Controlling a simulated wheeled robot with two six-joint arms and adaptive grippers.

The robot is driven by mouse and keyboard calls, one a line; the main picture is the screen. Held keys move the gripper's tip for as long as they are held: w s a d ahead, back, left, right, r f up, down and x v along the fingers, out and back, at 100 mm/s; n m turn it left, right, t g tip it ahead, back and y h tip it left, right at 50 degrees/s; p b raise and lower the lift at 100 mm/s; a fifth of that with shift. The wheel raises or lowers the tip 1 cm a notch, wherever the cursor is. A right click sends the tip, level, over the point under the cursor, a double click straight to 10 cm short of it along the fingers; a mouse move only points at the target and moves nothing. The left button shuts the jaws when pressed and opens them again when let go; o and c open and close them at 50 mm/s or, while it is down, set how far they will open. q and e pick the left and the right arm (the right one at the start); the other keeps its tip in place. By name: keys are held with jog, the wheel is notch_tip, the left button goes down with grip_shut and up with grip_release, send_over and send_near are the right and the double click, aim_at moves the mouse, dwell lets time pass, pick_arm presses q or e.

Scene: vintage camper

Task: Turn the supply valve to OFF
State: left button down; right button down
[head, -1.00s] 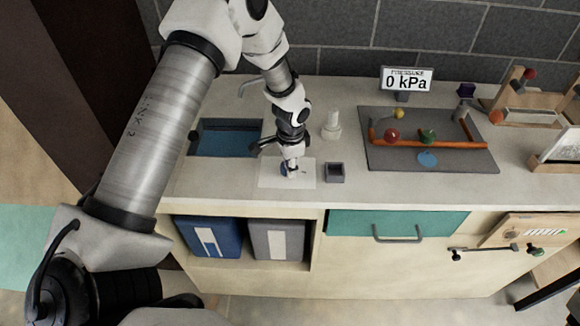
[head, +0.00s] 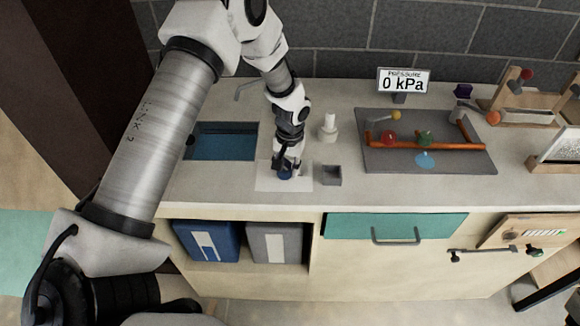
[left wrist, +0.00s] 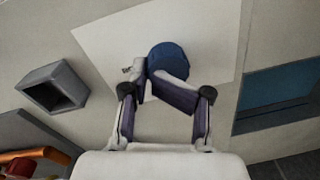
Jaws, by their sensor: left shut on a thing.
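The pipe board (head: 470,165) is a grey plate on the counter carrying an orange pipe (head: 455,146). A red knob (head: 391,138) and a green knob (head: 425,137) sit along the pipe; no label shows which is the supply valve. A pressure sign (head: 404,80) behind reads 0 kPa. My left gripper (head: 288,168) is well left of the board, low over a white sheet (head: 305,184). It is shut on a round blue piece (left wrist: 168,57), which also shows under the fingers in the head view (head: 285,174). My right gripper is not in view.
A small grey open box (head: 331,176) and a white bottle-like item (head: 328,128) stand between my left gripper and the board. A blue sink (head: 222,146) lies to the left. A wooden rack (head: 525,100) stands at the right.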

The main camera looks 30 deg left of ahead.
pick_arm(q)
jog(key=shift+a+n, duration=0.1)
jog(key=shift+n, duration=0.5)
jog(key=shift+s, duration=0.15)
jog(key=c, duration=1.1)
grip_release()
jog(key=o, duration=0.5)
jog(key=shift+s+a+f, duration=0.1)
jog(key=shift+a+f, duration=0.05)
jog(key=shift+a, duration=0.1)
jog(key=shift+c, duration=0.2)
jog(key=shift+a+f, duration=0.1)
jog(key=shift+a, duration=0.25)
jog(key=shift+d+r, duration=0.2)
jog(key=shift+d, duration=0.05)
notch_tip(320, 180, up, 12)
jog(key=shift+f, duration=0.2)
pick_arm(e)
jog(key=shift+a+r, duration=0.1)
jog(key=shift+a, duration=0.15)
